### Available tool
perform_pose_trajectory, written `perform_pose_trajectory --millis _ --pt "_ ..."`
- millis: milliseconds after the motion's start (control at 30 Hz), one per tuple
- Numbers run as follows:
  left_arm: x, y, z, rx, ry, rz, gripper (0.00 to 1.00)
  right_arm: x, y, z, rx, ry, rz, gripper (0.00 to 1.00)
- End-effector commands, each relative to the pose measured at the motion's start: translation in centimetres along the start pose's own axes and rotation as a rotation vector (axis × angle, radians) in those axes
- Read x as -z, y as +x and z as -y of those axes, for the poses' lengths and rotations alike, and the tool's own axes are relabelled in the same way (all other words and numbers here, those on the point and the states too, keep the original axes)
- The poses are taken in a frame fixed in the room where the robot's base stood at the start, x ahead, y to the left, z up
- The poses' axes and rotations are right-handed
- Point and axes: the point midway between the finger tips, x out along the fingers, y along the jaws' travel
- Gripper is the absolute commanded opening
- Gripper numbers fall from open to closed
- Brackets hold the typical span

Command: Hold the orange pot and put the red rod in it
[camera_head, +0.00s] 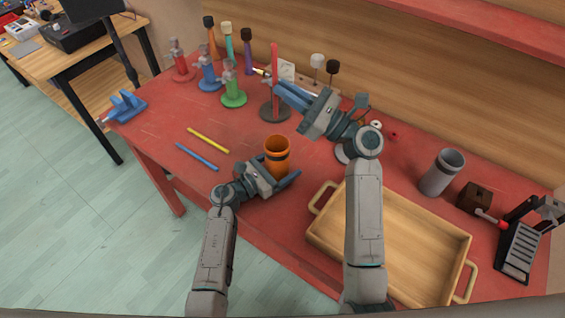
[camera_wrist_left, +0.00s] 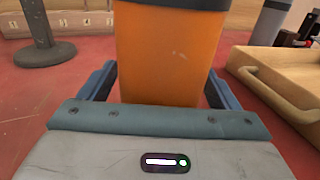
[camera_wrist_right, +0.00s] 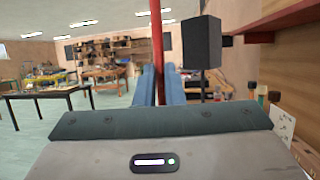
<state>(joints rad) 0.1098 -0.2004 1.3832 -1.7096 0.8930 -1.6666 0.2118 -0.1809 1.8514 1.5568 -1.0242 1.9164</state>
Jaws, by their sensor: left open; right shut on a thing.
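The orange pot (camera_head: 277,158) stands on the red table, with a dark band near its rim. My left gripper (camera_head: 273,174) is open, low at the pot, with one finger on each side; in the left wrist view the pot (camera_wrist_left: 168,55) fills the space between the fingers. The red rod (camera_head: 275,62) is upright above a dark round stand base (camera_head: 268,114). My right gripper (camera_head: 283,91) is shut on the rod, which rises between its fingers in the right wrist view (camera_wrist_right: 157,40). Whether the rod's lower end is inside the stand is hard to tell.
A wooden tray (camera_head: 326,236) lies right of the pot. A grey cup (camera_head: 441,174) and a brown block (camera_head: 474,197) stand farther right. Yellow (camera_head: 208,140) and blue (camera_head: 197,157) sticks lie left. Several stands and mallets, including a green one (camera_head: 233,92), crowd the back left.

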Motion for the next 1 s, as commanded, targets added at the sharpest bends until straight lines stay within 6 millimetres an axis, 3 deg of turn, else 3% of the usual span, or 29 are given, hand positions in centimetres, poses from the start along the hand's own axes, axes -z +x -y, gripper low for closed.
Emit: perform_pose_trajectory --millis 333,600,633,1000 --pt "0.01 0.41 0.0 0.0 0.0 -0.001 0.84 -0.01 0.01 0.0 0.0 0.0 0.0 0.0" --pt "0.0 0.39 -0.01 0.0 0.0 -0.001 0.33 -0.01 0.01 0.0 0.0 0.0 0.0 0.0" --pt "0.0 0.39 -0.01 0.0 0.0 -0.001 0.31 -0.01 0.01 0.0 0.0 0.0 0.0 0.0" --pt "-0.01 0.39 -0.01 0.0 0.0 -0.001 0.31 -0.01 0.01 0.0 0.0 0.0 0.0 0.0"
